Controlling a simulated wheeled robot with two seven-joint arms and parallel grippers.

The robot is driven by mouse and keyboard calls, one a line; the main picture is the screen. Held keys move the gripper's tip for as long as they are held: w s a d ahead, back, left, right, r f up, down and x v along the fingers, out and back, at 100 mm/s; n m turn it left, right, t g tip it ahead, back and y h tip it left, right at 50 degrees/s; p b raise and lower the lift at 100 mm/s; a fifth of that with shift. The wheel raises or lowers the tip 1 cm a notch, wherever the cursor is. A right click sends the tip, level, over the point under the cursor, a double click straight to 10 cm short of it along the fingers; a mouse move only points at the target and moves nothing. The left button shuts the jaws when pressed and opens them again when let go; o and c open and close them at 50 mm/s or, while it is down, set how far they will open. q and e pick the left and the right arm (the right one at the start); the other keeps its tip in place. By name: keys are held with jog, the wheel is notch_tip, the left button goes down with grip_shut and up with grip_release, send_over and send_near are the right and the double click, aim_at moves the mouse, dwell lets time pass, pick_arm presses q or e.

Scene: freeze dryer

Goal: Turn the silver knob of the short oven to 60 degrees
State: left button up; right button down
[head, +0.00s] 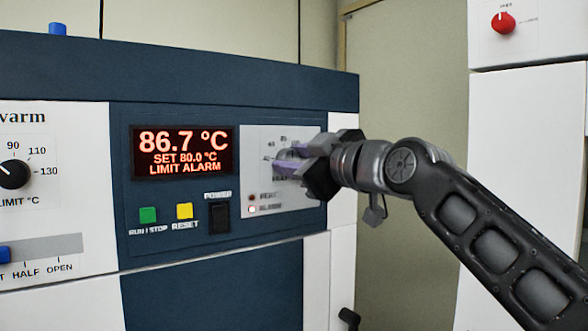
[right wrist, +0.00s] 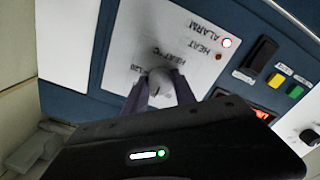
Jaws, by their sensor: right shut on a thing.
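The short oven (head: 341,92) has a dark blue panel with a red display (head: 183,150) that reads 86.7 °C, SET 80.0 °C, LIMIT ALARM. Its silver knob (right wrist: 158,78) sits on a light grey plate (head: 262,135) to the right of the display. My right gripper (head: 289,160) reaches in from the right and is shut on the knob. In the right wrist view its two fingers (right wrist: 161,90) stand on either side of the knob. The gripper hides most of the dial marks, so the knob's setting cannot be read. My left gripper is not in view.
Below the display are a green RUN/STOP button (head: 148,215), a yellow RESET button (head: 184,210) and a black power switch (head: 219,217). An alarm lamp (right wrist: 227,43) is lit. A black limit knob (head: 13,174) is at left. A white cabinet with a red knob (head: 503,22) stands at right.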

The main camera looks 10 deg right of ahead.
jog(key=n+b, duration=0.1)
jog(key=n, duration=0.3)
jog(key=shift+f+n, duration=0.1)
jog(key=shift+n, duration=0.2)
jog(key=shift+n+b, duration=0.4)
jog(key=shift+n, duration=1.5)
jog(key=c, duration=1)
grip_release()
